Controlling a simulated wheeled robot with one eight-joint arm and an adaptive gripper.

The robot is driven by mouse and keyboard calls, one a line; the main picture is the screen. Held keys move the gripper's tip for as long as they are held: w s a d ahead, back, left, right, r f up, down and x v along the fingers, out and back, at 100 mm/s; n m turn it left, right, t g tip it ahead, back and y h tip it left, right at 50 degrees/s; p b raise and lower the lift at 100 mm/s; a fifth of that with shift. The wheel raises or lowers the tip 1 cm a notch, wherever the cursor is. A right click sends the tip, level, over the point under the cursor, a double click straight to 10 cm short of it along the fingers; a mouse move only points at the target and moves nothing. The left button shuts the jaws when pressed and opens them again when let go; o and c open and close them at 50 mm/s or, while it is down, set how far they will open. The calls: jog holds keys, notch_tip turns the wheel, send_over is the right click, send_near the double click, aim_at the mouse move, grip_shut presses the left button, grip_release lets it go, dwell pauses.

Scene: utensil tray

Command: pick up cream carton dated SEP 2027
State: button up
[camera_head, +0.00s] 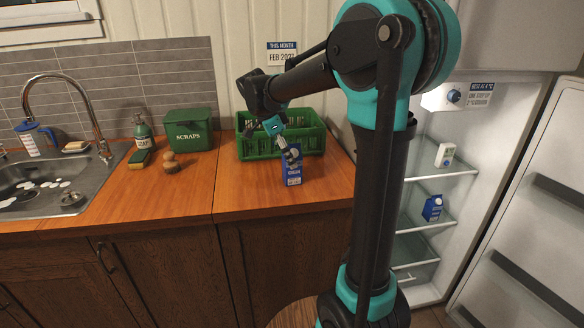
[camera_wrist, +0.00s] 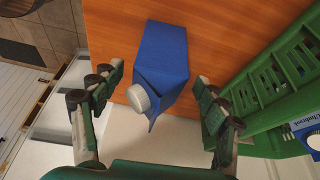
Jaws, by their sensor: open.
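A blue carton (camera_head: 292,173) with a white label stands on the wooden counter in front of the green crate. Its label and date are too small to read in the head view. In the wrist view the carton (camera_wrist: 163,62) shows its blue top and white cap, and no date is visible. My gripper (camera_head: 289,153) is at the top of this carton. In the wrist view my gripper (camera_wrist: 158,80) is open, with one finger on each side of the carton and visible gaps between. Another blue carton (camera_head: 432,208) stands on a fridge shelf, its date unreadable.
The green crate (camera_head: 258,147) stands just behind the carton. A carton with a white label (camera_wrist: 312,140) shows at the wrist view's right edge. A green scraps bin (camera_head: 190,131) and sink (camera_head: 40,185) are left. The fridge (camera_head: 440,255) is open; a white carton (camera_head: 445,155) stands inside.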

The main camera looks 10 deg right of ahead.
aim_at(291, 178)
jog(key=x, duration=0.4)
jog(key=shift+a+f, duration=0.1)
jog(key=shift+a, duration=0.05)
jog(key=shift+c, duration=0.2)
jog(key=c, duration=1.5)
jog(key=shift+c, duration=0.2)
